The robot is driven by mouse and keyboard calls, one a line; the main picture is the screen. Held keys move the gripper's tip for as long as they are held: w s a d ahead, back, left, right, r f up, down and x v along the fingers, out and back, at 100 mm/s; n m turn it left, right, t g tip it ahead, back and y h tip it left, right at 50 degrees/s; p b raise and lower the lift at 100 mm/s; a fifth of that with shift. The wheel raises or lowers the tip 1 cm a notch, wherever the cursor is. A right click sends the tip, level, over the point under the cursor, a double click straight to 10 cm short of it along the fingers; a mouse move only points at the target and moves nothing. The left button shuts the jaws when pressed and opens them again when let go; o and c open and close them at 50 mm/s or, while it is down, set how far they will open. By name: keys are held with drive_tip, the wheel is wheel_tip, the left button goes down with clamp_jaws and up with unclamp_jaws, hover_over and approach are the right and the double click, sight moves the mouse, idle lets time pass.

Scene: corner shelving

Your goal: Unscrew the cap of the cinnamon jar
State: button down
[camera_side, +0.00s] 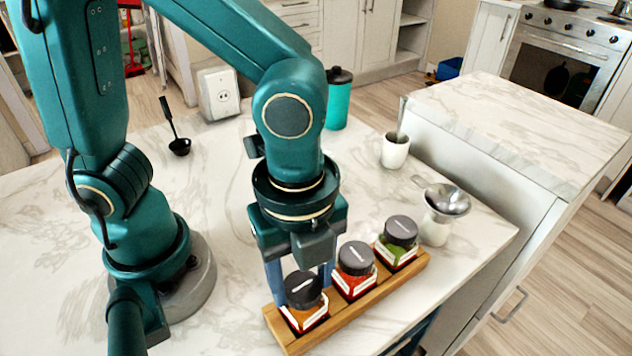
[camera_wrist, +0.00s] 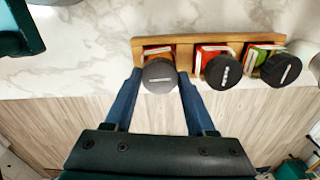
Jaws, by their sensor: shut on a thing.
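The jar with orange-brown contents (camera_side: 305,317) stands in the near end of the wooden rack (camera_side: 352,318). Its label is too small to read, but its colour fits cinnamon. Its dark grey cap (camera_side: 303,289) is on top of the jar; I cannot tell how tightly it sits. My gripper (camera_side: 301,276) points down over this jar, its blue fingers shut on the cap from both sides. The wrist view also shows the cap (camera_wrist: 160,75) between the fingertips, with a white mark on its top. The cap hides most of the jar there.
A red jar (camera_side: 354,284) and a green jar (camera_side: 396,254), both capped, stand beside it in the rack.

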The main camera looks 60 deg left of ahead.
sight(303, 285)
drive_tip(key=n, duration=0.4)
drive_tip(key=shift+r, duration=2.05)
